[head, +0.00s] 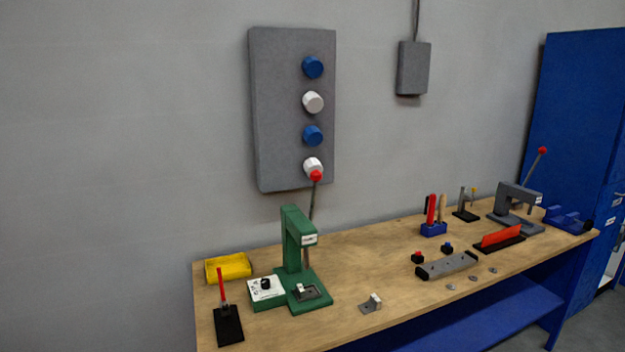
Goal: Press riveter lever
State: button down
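Two lever presses stand on the wooden workbench (360,275), and I cannot tell from the picture which one is the riveter. The green press (292,238) is at the left part of the bench. Its thin lever (311,208) rises steeply to a red ball knob (316,175). A small metal part seems to sit on its base. The grey press (518,196) is at the far right end. Its lever (533,170) leans up to the right and ends in a red ball (542,150). Both levers are up. My gripper is not in view.
Beside the green press are a white box with a black knob (265,284), a yellow block (228,267) and a black stand with a red handle (228,322). A small metal bracket (371,303) lies to its right. A grey bar (447,265) lies farther right.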

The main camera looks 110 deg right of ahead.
aim_at(315, 174)
jog(key=i+l+z, duration=0.2)
jog(key=z, duration=0.2)
jog(key=i+z, duration=0.85)
jog(key=i+j+z, duration=0.1)
jog(key=i+z, duration=0.15)
jog(key=z, duration=0.15)
jog(key=i+j+z, duration=0.2)
jog(key=z, duration=0.25)
jog(key=i+l+z, duration=0.25)
jog(key=z, duration=0.25)
jog(key=i+l+z, duration=0.1)
jog(key=i+z, duration=0.65)
jog(key=z, duration=0.2)
jog(key=i+j+z, duration=0.15)
jog(key=i+z, duration=0.2)
jog(key=z, duration=0.15)
jog(key=i+l+z, duration=0.15)
jog(key=i+z, duration=0.15)
jog(key=i, duration=0.45)
